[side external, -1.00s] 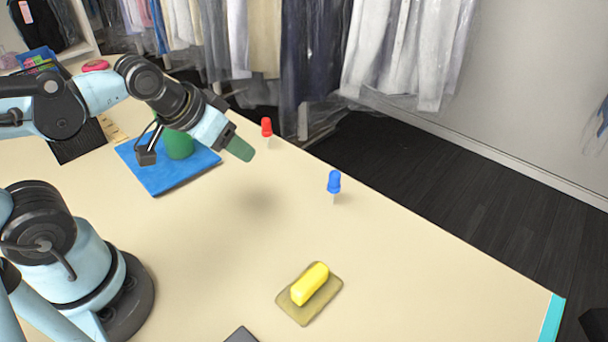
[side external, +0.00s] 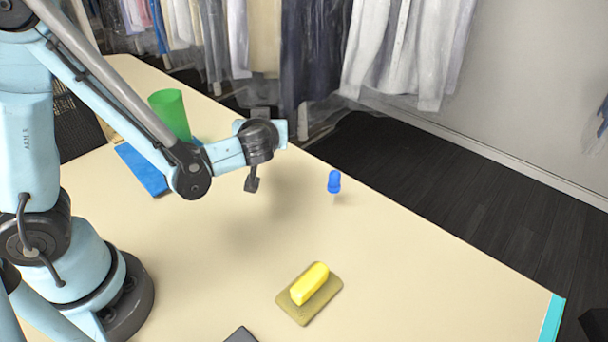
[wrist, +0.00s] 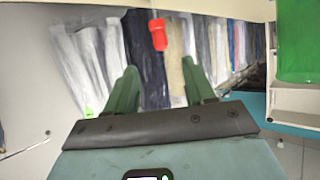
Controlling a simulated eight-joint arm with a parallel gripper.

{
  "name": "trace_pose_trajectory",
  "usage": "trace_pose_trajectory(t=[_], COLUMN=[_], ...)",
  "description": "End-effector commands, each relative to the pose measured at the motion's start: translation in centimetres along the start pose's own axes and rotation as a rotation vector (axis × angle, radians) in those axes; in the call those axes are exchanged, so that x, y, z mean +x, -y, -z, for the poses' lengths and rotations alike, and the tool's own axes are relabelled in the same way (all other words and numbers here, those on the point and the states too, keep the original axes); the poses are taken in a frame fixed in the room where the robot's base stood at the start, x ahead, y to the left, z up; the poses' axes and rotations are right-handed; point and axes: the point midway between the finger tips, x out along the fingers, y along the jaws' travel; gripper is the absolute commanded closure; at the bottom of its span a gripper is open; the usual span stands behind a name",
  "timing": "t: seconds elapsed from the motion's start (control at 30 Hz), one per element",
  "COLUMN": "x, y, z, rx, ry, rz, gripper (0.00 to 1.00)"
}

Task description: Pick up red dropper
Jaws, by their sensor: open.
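The red dropper (wrist: 159,35) shows in the wrist view near the top centre, with a clear stem reaching up toward the beige table edge. It is ahead of my open fingers, roughly in line with the gap between them and apart from both. My gripper (wrist: 161,80) is open and empty, its two green fingers spread. In the side view my wrist is over the back edge of the table and hides the red dropper; the fingers are not clear there.
A blue dropper (side external: 334,181) stands right of my wrist. A yellow block (side external: 309,283) lies on an olive pad (side external: 297,312) in front. Garments (side external: 395,50) hang behind the table. The table's middle is clear.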

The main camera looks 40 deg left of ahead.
Motion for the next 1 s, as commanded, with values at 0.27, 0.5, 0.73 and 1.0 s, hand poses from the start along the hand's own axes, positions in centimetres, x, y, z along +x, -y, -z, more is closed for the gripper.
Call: trace_pose_trajectory(t=[0.27, 0.5, 0.73, 1.0], x=[1.7, 5.6, 7.2, 10.8], y=[-0.2, -0.1, -0.1, 0.2], z=[0.0, 0.2, 0.3, 0.8], rx=[-0.043, -0.042, -0.041, -0.041], ry=[-0.047, -0.046, -0.045, -0.045], rz=[0.013, 0.012, 0.008, 0.011], gripper=[0.46, 0.46, 0.46, 0.46])
